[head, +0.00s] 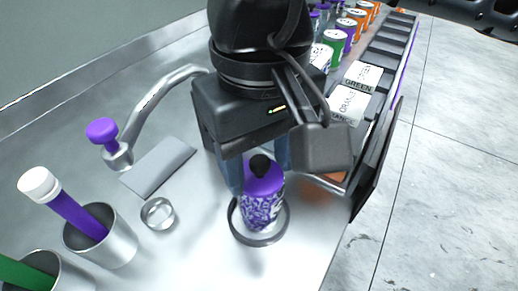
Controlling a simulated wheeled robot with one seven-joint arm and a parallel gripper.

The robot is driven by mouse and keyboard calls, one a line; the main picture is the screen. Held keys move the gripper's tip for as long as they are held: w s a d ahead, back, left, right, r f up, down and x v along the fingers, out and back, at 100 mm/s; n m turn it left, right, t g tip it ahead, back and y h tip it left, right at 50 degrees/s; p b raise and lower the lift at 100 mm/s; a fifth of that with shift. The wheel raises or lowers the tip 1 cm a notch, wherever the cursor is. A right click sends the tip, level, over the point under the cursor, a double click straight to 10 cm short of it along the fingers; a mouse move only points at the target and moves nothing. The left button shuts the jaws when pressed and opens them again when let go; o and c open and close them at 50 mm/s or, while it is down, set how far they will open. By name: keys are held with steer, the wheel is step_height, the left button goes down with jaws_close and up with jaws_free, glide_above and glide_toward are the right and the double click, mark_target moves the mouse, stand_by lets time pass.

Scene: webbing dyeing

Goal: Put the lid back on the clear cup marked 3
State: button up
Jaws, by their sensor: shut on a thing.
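My gripper (260,172) points down, its bluish fingers on either side of the purple top of a patterned purple-and-white container (262,208). I cannot make out a clear cup marked 3 or a separate lid. My wrist hides part of the counter behind.
A small shiny round cup or ring (158,214) sits left of the dish, near a grey plate (158,166) and a curved tap with a purple knob (102,131). A metal cup (112,248) holds a purple tube. Several labelled cans and dark trays line the right edge.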

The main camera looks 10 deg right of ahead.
steer(key=o, duration=1.3)
steer(key=shift+o, duration=0.2)
steer(key=shift+r, duration=0.1)
steer(key=shift+r+p, duration=1)
steer(key=shift+r, duration=2.45)
jaws_close()
steer(key=shift+f+b, duration=2.45)
steer(key=shift+b, duration=0.3)
